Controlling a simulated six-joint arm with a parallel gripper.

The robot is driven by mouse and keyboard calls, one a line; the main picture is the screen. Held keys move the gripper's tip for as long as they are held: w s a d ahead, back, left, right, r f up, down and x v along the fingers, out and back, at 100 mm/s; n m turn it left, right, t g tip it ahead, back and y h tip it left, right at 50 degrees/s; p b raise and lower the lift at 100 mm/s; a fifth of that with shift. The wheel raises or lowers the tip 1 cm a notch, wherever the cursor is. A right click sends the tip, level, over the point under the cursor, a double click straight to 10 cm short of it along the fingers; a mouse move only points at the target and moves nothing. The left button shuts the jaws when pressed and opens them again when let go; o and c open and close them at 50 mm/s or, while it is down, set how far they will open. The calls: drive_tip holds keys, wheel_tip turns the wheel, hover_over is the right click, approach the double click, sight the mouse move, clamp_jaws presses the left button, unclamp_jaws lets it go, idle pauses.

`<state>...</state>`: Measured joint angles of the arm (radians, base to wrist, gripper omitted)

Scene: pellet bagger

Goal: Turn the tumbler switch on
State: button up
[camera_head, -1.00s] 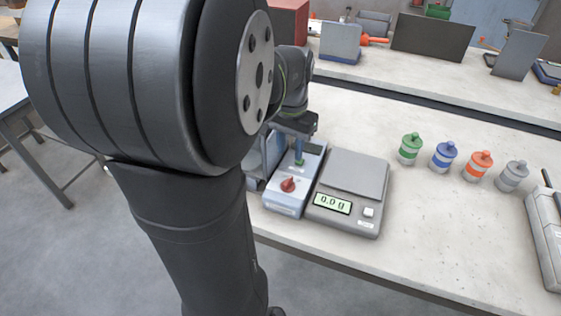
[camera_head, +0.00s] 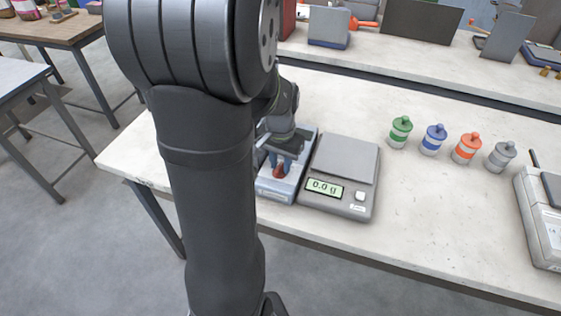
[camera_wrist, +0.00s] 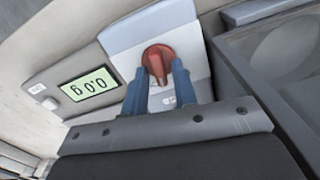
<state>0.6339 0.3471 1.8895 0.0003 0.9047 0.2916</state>
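The switch is a red rotary knob (camera_head: 279,172) on a pale blue-grey box (camera_head: 272,190) at the left of the bench. In the wrist view the red knob (camera_wrist: 158,60) shows a raised grip bar on a round base, on a white face plate. My gripper (camera_head: 281,160) points down at the knob. In the wrist view its two blue fingers (camera_wrist: 160,83) stand apart, one on each side of the grip bar, with gaps that look visible. My arm hides the box's left and rear parts.
A grey scale (camera_head: 344,168) reading 0.0 g stands close to the box's right. Green (camera_head: 400,132), blue (camera_head: 433,140), orange (camera_head: 466,149) and grey (camera_head: 499,157) jars line up farther right. The bench (camera_head: 420,210) is clear in front of them.

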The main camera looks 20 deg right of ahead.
sight(281, 165)
clamp_jaws()
drive_tip(key=shift+s+m, duration=0.1)
drive_tip(key=shift+m, duration=2.2)
drive_tip(key=shift+o, duration=1.3)
unclamp_jaws()
wheel_tip(281, 165, up, 18)
drive_tip(key=shift+f, duration=0.25)
